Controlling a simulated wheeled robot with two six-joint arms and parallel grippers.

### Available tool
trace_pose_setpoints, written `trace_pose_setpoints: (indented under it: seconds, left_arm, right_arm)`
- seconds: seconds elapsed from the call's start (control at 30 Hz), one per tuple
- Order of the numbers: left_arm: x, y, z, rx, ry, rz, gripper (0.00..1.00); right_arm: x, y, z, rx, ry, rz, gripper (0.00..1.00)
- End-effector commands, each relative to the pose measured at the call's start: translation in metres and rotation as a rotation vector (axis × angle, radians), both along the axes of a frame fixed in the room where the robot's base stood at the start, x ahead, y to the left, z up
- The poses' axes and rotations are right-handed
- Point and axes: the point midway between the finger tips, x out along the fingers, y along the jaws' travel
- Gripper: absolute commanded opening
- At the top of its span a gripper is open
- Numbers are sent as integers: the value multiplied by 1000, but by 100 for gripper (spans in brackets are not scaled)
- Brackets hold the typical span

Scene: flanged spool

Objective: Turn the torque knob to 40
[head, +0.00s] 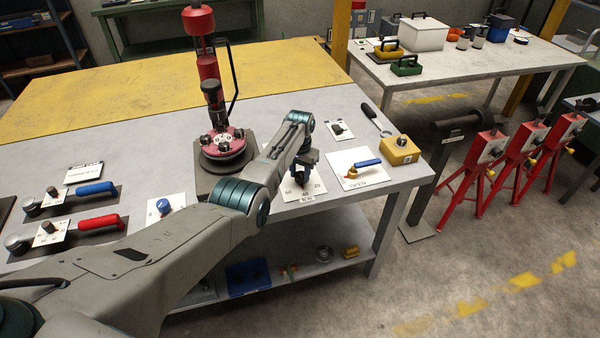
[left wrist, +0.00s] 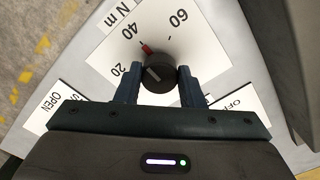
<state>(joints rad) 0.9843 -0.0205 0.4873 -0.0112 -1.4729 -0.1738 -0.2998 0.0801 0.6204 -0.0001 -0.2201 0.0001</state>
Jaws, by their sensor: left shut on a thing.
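The torque knob (left wrist: 158,78) is a round black knob with a pale line on top, in the left wrist view. It sits on a white dial plate (left wrist: 103,38) marked 20, 40, 60 and N m. A red mark (left wrist: 147,49) at the knob's edge lies close to the 40. My left gripper (left wrist: 158,88) is shut on the knob, one finger on each side. In the head view the left gripper (head: 305,178) is over the dial plate (head: 308,193) and mostly hides the knob. My right gripper is not in view.
Right of the dial are a plate (head: 350,180) marked OPEN with a blue-handled lever (head: 367,163), and a yellow box (head: 399,151). A red-flanged spool (head: 222,142) stands left of the arm. Blue (head: 97,188) and red (head: 98,223) handled tools lie further left.

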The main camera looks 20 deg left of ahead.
Motion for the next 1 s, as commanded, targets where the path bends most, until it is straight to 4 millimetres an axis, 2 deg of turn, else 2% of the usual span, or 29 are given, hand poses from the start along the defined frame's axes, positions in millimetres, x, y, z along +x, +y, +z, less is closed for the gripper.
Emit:
trace_pose_setpoints:
  seconds: [0.03, 0.1, 0.13, 0.4, 0.53, 0.67, 1.0]
  left_arm:
    - [2, 0, 3, 0, -6, 0, 41]
    - [2, 0, 2, 0, -6, 1, 55]
    - [2, 0, 2, 0, -5, 1, 57]
    - [1, 0, 2, 0, -3, 1, 57]
    - [1, 0, 9, 0, -4, 1, 57]
    - [1, 0, 26, 0, -5, 1, 57]
    - [2, 0, 90, 1, -7, 1, 57]
  right_arm:
    - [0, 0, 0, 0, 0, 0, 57]
    - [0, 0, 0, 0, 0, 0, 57]
    - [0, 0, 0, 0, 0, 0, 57]
    - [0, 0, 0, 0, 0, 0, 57]
    - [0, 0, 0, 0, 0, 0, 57]
    - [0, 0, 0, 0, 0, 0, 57]
    - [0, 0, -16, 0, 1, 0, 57]
